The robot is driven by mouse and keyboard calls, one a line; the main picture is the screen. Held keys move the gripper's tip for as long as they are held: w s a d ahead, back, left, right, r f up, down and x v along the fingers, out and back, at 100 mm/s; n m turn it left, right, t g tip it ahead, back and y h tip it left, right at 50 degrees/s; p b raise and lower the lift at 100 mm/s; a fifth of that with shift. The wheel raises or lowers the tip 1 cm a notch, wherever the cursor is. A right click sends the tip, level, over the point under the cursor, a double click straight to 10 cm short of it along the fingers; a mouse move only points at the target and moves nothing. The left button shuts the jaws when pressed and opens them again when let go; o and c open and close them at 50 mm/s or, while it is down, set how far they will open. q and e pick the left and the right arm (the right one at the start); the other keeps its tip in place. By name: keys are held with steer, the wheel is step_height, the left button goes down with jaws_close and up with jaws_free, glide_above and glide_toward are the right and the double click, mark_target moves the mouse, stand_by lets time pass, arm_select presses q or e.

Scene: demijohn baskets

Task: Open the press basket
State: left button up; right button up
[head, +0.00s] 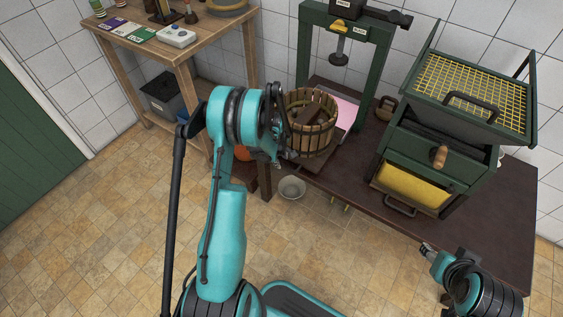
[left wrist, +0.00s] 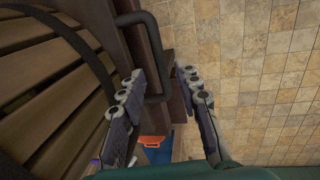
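The press basket (head: 316,137) is a round tub of wooden slats with dark hoops, standing on the dark bench under the green press frame (head: 384,62). Its slats and a hoop fill the left of the left wrist view (left wrist: 40,75). A dark bent handle (left wrist: 156,45) is on a brown wooden upright beside the slats. My left gripper (left wrist: 163,74) is open, with its fingers apart on either side of the handle's lower end; contact cannot be told. In the head view it is at the basket's left side, partly hidden by my arm. My right gripper (head: 428,250) is low at the right, its fingers unclear.
A green machine (head: 440,150) with a yellow mesh top stands on the bench to the right. A wooden table (head: 190,55) with small items is at the back left. A metal bowl (head: 292,187) is below the bench edge. The tiled floor at left is free.

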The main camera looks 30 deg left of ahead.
arm_select(q)
step_height(320, 180, up, 9)
steer(key=s, duration=0.1)
steer(key=shift+s+r, duration=0.15)
steer(key=shift+s, duration=0.25)
steer(key=s+d+r+m+t, duration=0.1)
steer(key=s+d+r+m, duration=0.3)
steer(key=d+r, duration=0.3)
steer(key=s+d+r+m+t, duration=0.1)
steer(key=s+d+r+m, duration=0.3)
steer(key=r, duration=0.4)
steer(key=s+d+r+m+t, duration=0.3)
steer(key=s+d+m, duration=0.5)
steer(key=s, duration=0.4)
steer(key=shift+s+m, duration=0.25)
steer(key=shift+m, duration=0.45)
